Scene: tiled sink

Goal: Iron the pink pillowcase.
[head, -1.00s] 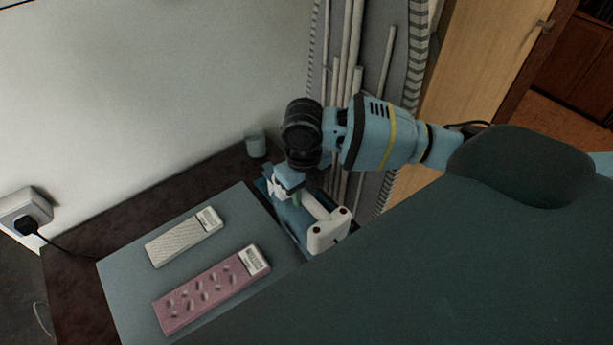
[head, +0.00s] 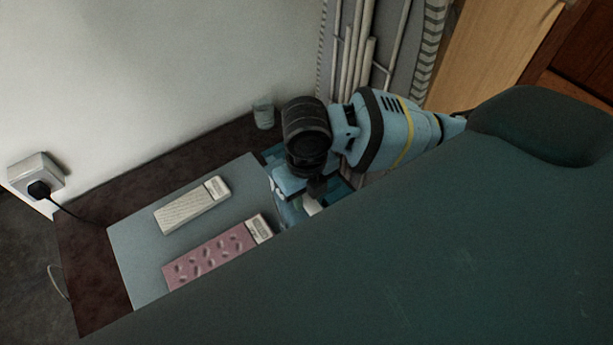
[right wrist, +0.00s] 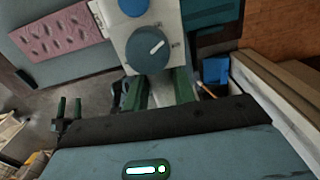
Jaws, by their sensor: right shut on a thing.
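The pink pillowcase (head: 212,258) lies folded flat on the grey ironing surface (head: 140,240), with a pale label at its right end. In the right wrist view the pillowcase (right wrist: 62,35) is at the upper left. My right gripper (right wrist: 158,88) is shut on the iron (right wrist: 170,20), a white body with blue round parts. In the head view the iron (head: 312,207) is just right of the pillowcase, apart from it and partly hidden by my arm and body. My left gripper (right wrist: 69,106) shows only in the right wrist view, fingers apart and empty.
A cream folded cloth (head: 192,205) lies behind the pillowcase. A small cup (head: 263,115) stands against the wall. A teal holder (head: 272,155) shows beside the iron. A wall socket with a plugged cord (head: 38,182) is at left. Pipes stand behind my right arm.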

